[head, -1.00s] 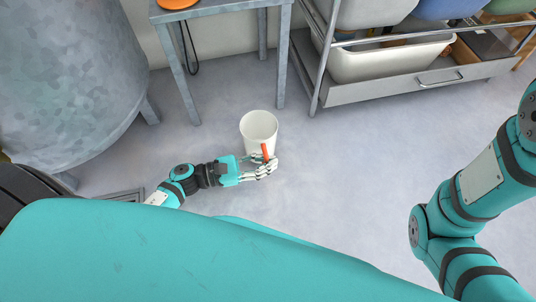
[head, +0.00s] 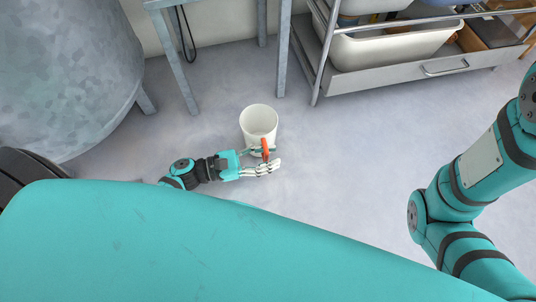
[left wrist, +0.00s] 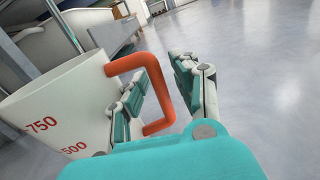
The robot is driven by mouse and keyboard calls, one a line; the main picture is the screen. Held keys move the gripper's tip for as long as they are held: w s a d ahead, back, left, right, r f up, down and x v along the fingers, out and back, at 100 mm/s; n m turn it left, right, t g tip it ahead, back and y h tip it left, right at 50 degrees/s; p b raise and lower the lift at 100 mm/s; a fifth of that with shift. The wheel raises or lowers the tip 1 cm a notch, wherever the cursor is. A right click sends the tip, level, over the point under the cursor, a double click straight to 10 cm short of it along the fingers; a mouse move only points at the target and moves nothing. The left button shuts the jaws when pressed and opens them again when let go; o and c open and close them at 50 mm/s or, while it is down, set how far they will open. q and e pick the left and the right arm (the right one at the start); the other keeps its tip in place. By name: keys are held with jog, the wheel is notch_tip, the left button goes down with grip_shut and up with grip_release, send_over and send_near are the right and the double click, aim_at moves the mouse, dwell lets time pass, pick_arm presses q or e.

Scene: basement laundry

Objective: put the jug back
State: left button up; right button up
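The jug (head: 258,121) is white with an orange handle (head: 265,149), and it appears upright, low over or on the grey floor. In the left wrist view the jug (left wrist: 62,105) shows red 750 and 500 marks on its side. My left gripper (head: 262,160) is at the handle, on the near side of the jug. In the left wrist view its fingers are spread, one on each side of the handle's outer bar (left wrist: 158,92), with a gap visible. Whether the jug's base touches the floor is hard to see. My right gripper is out of view.
A grey metal table (head: 178,62) stands behind the jug. A metal rack (head: 405,80) with a white bin (head: 385,50) is at the upper right. A large galvanized tank (head: 70,70) is at the left. The floor right of the jug is clear.

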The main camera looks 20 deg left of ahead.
pick_arm(q)
jog(key=shift+s+a+r, duration=0.15)
jog(key=shift+a, duration=0.05)
jog(key=p+v, duration=0.5)
jog(key=v, duration=0.5)
jog(key=shift+s+a, duration=0.5)
jog(key=shift+a, duration=0.1)
dwell(0.4)
